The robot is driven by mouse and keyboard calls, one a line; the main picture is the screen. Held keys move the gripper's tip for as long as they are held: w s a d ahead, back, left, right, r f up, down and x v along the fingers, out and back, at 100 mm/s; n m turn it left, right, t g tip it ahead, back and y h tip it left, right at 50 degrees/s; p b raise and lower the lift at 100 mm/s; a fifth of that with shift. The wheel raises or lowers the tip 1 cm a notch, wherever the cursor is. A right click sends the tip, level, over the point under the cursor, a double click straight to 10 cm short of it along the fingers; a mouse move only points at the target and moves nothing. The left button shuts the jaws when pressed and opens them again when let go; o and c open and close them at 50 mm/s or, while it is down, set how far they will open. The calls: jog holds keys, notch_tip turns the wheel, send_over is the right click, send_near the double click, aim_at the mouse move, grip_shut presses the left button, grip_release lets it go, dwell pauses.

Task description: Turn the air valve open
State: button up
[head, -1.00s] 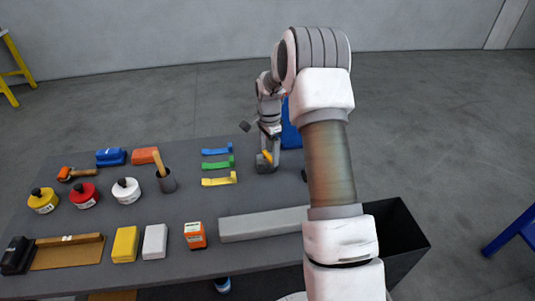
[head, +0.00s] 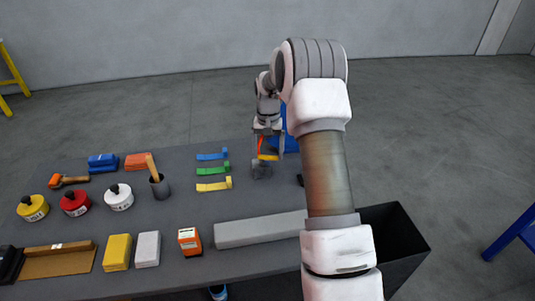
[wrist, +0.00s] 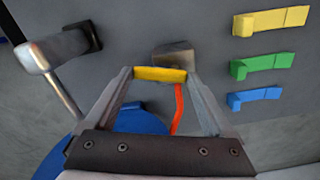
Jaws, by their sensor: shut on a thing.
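The air valve appears to be the small grey block (head: 262,171) near the table's far edge, also in the wrist view (wrist: 174,56). A yellow bar (wrist: 160,74), which looks like its handle, lies between my fingertips. My gripper (wrist: 160,78) is shut on this yellow bar, one finger at each end. In the head view my gripper (head: 267,153) points down over the grey block. A thin orange-red strip (wrist: 178,110) shows between the fingers, also in the head view (head: 261,142); I cannot tell what it joins. The fingers partly hide the block.
Yellow (head: 214,186), green (head: 213,170) and blue (head: 212,156) brackets lie left of the valve. A grey fixture with a metal rod (wrist: 45,58) stands beside it. A long grey block (head: 260,229) lies nearer. A blue object (wrist: 135,119) is beyond the table's edge.

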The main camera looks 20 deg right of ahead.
jog(key=shift+w+d+n, duration=0.1)
jog(key=shift+w+n, duration=0.05)
jog(key=shift+n, duration=0.65)
jog(key=shift+w+n, duration=0.15)
jog(key=shift+n, duration=0.65)
jog(key=o, duration=1.1)
notch_tip(320, 180, up, 18)
jog(key=shift+f, duration=0.2)
